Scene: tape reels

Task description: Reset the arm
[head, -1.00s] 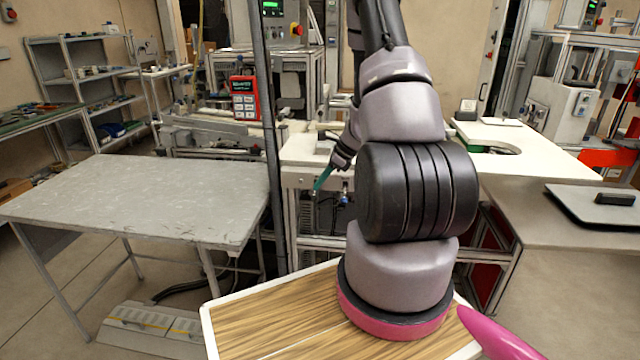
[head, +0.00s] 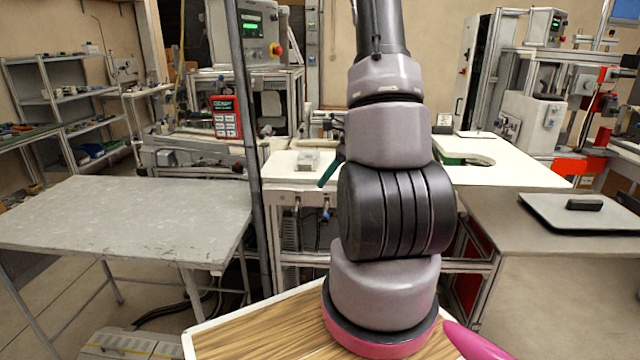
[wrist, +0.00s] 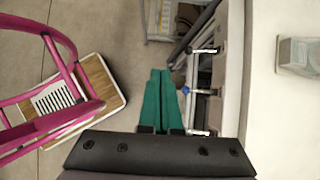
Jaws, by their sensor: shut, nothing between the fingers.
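My gripper (wrist: 160,98) shows in the wrist view as two long green fingers lying side by side, shut with nothing between them. In the head view only a bit of green finger (head: 328,174) shows, left of my arm; the rest is hidden behind the arm. The fingers point past the edge of a white worktable (wrist: 232,80), over the floor, and touch nothing that I can see. My arm stands upright on its wooden-topped base.
A clear box (head: 308,161) sits on the white worktable. A bare grey table (head: 120,215) stands at the left. A thin dark post (head: 252,130) rises left of my arm. At the right a tray with a black block (head: 584,204) lies on a counter.

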